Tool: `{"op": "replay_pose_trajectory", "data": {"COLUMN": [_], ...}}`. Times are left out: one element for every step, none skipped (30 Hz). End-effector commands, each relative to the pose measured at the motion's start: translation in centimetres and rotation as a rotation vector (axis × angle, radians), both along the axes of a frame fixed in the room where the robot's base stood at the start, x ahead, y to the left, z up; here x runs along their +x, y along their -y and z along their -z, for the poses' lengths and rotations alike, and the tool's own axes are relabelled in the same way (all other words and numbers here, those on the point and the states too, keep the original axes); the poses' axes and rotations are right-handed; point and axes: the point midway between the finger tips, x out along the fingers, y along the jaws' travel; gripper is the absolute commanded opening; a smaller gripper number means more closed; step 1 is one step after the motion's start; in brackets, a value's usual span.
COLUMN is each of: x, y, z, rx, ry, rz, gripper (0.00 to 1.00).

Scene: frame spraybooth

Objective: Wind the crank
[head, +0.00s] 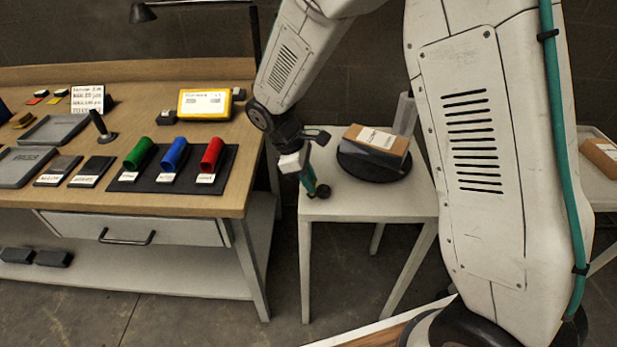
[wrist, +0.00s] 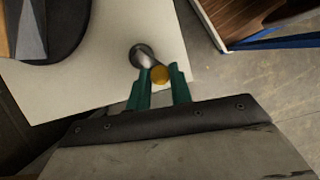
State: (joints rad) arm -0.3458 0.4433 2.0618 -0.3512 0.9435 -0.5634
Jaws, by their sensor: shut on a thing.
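The crank shows in the wrist view as a round grey metal hub (wrist: 142,53) with a yellow knob (wrist: 160,75) on it. It is on the white side table (head: 370,209), near the table's front left corner. My gripper (wrist: 161,82) has its green fingers on both sides of the yellow knob and is shut on it. In the head view my gripper (head: 308,179) reaches down to the crank's dark hub (head: 322,191); the knob is hidden there. A dark round turntable (head: 372,173) on the same table carries a cardboard box (head: 377,148) with a white label.
A wooden workbench (head: 215,90) stands at left, with red, blue and green cylinders on a dark mat (head: 232,160), grey trays, a yellow case (head: 205,103) and a lamp (head: 143,12). Another table with a box (head: 603,155) is at right. The turntable is close to my gripper.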

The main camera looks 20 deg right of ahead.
Motion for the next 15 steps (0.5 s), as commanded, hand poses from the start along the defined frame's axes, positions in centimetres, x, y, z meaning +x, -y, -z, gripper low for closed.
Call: {"op": "replay_pose_trajectory", "data": {"x": [-0.11, -0.12, -0.12, -0.12, -0.12, -0.12, -0.12, -0.12, -0.11, -0.11, -0.11, -0.11, -0.11, -0.11, -0.10], "y": [0.10, 0.10, 0.11, 0.11, 0.11, 0.11, 0.11, 0.11, 0.11, 0.11, 0.11, 0.11, 0.11, 0.11, 0.11], "z": [0.09, 0.08, 0.09, 0.09, 0.09, 0.09, 0.09, 0.09, 0.09, 0.09, 0.09, 0.09, 0.09, 0.09, 0.08], "rx": [-0.001, -0.001, -0.001, -0.001, -0.001, -0.001, -0.001, -0.001, -0.001, -0.001, -0.001, -0.001, -0.001, -0.001, -0.001], "ry": [-0.003, -0.002, -0.003, -0.002, -0.003, -0.003, -0.003, -0.003, -0.003, -0.002, -0.002, -0.002, -0.002, -0.002, -0.002], "rz": [-0.005, -0.007, -0.008, -0.009, -0.010, -0.010, -0.010, -0.010, -0.010, -0.009, -0.009, -0.009, -0.009, -0.009, -0.009], "gripper": [0.00, 0.00, 0.00, 0.00, 0.00, 0.00, 0.00, 0.00, 0.00, 0.00, 0.00, 0.00, 0.00, 0.27, 0.38]}}
